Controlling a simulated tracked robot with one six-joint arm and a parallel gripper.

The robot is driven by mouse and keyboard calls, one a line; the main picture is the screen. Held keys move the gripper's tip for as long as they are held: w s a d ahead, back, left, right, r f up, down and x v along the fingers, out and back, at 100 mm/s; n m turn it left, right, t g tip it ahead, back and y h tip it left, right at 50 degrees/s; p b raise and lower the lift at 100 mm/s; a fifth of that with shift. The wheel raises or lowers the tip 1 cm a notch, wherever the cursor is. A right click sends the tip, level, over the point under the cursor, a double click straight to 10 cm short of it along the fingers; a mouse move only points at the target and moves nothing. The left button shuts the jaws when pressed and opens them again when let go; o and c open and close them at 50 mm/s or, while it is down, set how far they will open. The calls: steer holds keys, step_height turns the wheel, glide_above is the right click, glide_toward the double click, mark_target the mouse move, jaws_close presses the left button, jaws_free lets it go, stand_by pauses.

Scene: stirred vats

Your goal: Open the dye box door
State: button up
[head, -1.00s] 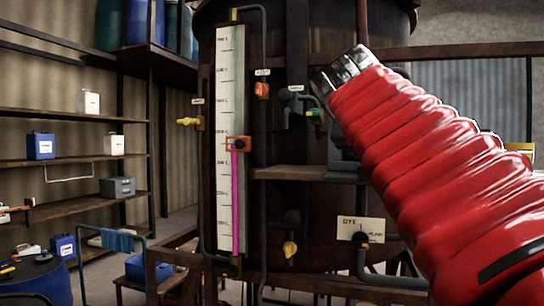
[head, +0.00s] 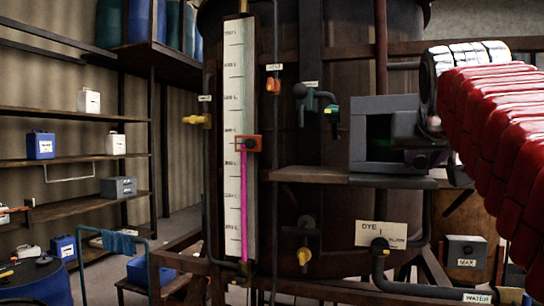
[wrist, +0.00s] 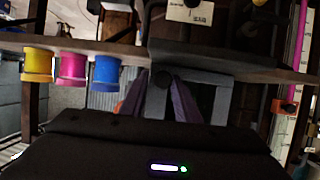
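A grey box (head: 385,103), which I take for the dye box, stands on a dark shelf in front of the vat in the head view. A dark opening with some green inside shows in its face; whether a door is swung aside is unclear. My red-sleeved arm comes in from the right, its metal cuff beside the box. The gripper is mostly hidden there. In the wrist view, upside down, the two purplish fingers of my gripper (wrist: 168,98) appear apart with nothing between them. Grey box panels (wrist: 215,95) and a dark round knob (wrist: 192,78) are just beyond them.
The shelf (head: 320,174) juts out under the box. A plate marked DYE (head: 381,234) and pipes are below. A gauge board (head: 234,100) with valves stands left. Yellow, magenta and blue pots (wrist: 72,67) line the shelf in the wrist view.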

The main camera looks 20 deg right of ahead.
steer(key=shift+w+d+y, duration=0.2)
steer(key=shift+y, duration=0.1)
steer(key=shift+d, duration=0.1)
